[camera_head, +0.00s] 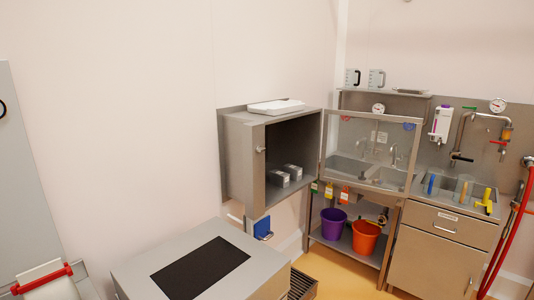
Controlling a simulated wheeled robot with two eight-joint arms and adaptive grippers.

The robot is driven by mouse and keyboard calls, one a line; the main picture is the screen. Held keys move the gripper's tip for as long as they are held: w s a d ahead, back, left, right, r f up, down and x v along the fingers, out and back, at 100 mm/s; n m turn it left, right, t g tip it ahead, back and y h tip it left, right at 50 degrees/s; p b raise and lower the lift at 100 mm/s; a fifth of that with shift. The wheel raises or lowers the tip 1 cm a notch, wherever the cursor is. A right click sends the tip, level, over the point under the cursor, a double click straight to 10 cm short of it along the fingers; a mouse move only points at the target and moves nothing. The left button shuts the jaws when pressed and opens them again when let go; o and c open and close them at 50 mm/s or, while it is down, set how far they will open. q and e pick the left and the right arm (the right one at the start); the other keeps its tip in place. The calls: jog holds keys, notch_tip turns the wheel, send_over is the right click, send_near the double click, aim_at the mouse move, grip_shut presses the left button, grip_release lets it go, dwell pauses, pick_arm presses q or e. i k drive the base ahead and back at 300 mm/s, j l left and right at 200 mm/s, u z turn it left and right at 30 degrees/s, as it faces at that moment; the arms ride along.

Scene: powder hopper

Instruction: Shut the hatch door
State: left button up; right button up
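The hatch is a grey metal box (240,160) fixed to the wall at the middle of the head view. Its front is open and its dark inside shows. The hatch door (368,152), a clear pane in a metal frame, stands wide open, swung out to the right from the box's right edge. The sinks behind show through the pane. A small knob-like catch (261,149) sits on the box's left front edge. Two small pale blocks (279,178) lie inside on the hatch floor. Neither of my grippers is in view.
A white tray (276,106) lies on top of the hatch. A grey flat-topped unit (145,268) with a black panel stands in front below. A sink bench (435,260) stands at right, with a purple bucket (333,223) and orange bucket (365,237) on a low shelf.

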aim_at(412, 161)
jog(key=i+l, duration=0.4)
jog(key=l, duration=0.25)
jog(key=i+l, duration=0.45)
jog(key=l, duration=0.15)
jog(key=i+l+z, duration=0.1)
jog(key=i+l, duration=0.3)
jog(key=l, duration=0.25)
jog(key=i+l, duration=0.45)
jog(key=i+l+z, duration=0.1)
jog(key=i+l, duration=1.4)
jog(key=i, duration=0.1)
